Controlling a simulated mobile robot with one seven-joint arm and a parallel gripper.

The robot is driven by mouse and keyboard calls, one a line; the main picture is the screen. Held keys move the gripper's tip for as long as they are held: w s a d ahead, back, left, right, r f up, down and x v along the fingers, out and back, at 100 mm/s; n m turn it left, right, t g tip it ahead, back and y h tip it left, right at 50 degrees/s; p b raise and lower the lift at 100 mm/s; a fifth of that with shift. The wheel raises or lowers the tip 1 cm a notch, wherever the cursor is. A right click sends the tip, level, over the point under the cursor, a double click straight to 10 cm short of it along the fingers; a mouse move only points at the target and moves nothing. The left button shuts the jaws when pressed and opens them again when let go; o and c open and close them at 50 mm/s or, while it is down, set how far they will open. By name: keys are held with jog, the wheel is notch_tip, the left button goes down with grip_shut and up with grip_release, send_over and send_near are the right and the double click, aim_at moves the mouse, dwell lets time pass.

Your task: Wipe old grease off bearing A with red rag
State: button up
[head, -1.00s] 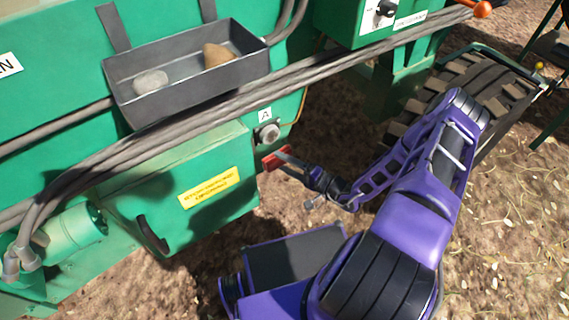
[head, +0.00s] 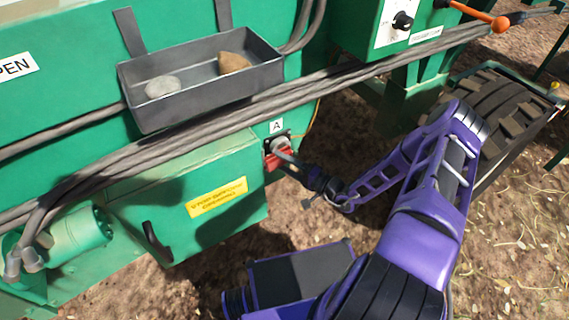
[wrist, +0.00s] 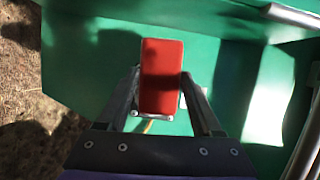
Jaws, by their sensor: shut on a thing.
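The red rag (wrist: 162,78) is a flat red block between the two fingers of my gripper (wrist: 160,100) in the wrist view. My gripper is shut on it. In the head view the rag (head: 279,160) is at bearing A (head: 281,145), a grey round part under the label "A" (head: 277,127) on the green machine side. The rag covers part of the bearing, and my gripper (head: 285,165) is just below and to the right. I cannot tell whether the rag touches the bearing. Any grease is too small to see. The rag hides the bearing in the wrist view.
A grey tray (head: 200,98) holding a pale stone (head: 162,87) and a brown lump (head: 233,62) hangs above left. Thick grey cables (head: 230,112) run just above the bearing. A green box with a yellow label (head: 216,197) juts out at left. A wheel (head: 497,120) stands at right.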

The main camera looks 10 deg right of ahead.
jog(key=shift+w+a, duration=0.3)
jog(key=shift+w, duration=0.65)
dwell(0.3)
jog(key=shift+d, duration=0.1)
jog(key=w+d, duration=0.2)
jog(key=d, duration=0.4)
jog(key=shift+d+b, duration=0.2)
jog(key=shift+b, duration=0.1)
dwell(0.3)
jog(key=shift+s+a+r+p, duration=0.1)
jog(key=shift+s+a+p, duration=0.15)
jog(key=shift+a, duration=0.55)
jog(key=shift+s+a+p, duration=0.15)
jog(key=shift+a+p, duration=0.2)
jog(key=shift+a, duration=0.4)
jog(key=shift+s+a+r+p, duration=0.1)
jog(key=shift+s+a+p, duration=0.15)
jog(key=shift+a, duration=0.55)
jog(key=shift+s+a+f+p, duration=0.1)
jog(key=shift+s+a+p, duration=0.15)
jog(key=shift+a, duration=0.3)
jog(key=shift+s+a+p, duration=0.1)
jog(key=shift+a+p, duration=0.1)
jog(key=shift+a, duration=0.3)
